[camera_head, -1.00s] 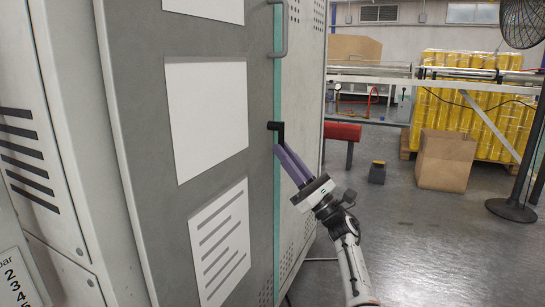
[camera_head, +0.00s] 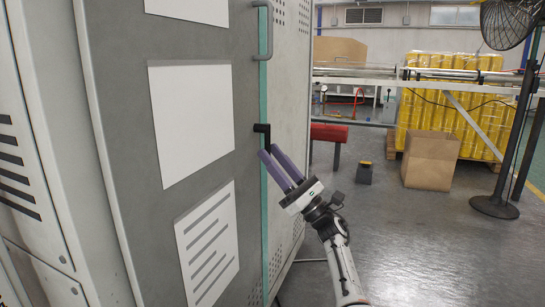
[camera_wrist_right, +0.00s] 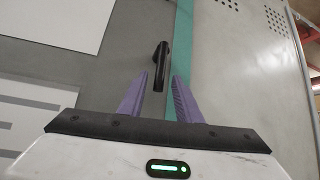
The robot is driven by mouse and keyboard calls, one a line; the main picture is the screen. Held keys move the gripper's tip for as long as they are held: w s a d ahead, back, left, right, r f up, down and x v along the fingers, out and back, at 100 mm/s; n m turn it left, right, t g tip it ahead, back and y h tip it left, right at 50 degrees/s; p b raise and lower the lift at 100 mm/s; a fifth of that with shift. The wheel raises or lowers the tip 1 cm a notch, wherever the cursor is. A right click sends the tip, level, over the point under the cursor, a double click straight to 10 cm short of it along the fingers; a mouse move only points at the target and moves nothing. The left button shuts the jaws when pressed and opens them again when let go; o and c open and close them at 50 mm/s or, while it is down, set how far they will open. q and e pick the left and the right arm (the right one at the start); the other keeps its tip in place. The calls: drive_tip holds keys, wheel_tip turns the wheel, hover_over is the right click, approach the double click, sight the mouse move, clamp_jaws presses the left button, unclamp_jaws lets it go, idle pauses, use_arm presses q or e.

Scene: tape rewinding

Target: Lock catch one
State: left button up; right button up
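The catch is a small black lever (camera_head: 263,133) on the edge of the grey cabinet door (camera_head: 115,150), beside a teal strip (camera_head: 264,205). It has a short top arm and a part hanging down. My right gripper (camera_head: 268,152) has two purple fingers, apart, just below the catch. In the right wrist view the catch (camera_wrist_right: 160,66) shows in the gap between the fingertips of the right gripper (camera_wrist_right: 160,78). The fingers stand either side of its lower end, with no clear contact; depth is hard to tell. My left gripper is in neither view.
White sheets (camera_head: 190,120) are on the door. To the right are a cardboard box (camera_head: 430,160), a red beam (camera_head: 328,132) and a black fan (camera_head: 495,205). The floor between is mostly clear.

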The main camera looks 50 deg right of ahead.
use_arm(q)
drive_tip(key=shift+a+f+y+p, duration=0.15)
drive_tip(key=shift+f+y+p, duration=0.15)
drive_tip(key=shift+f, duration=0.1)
use_arm(e)
drive_tip(key=v, duration=1)
drive_tip(key=shift+r, duration=0.1)
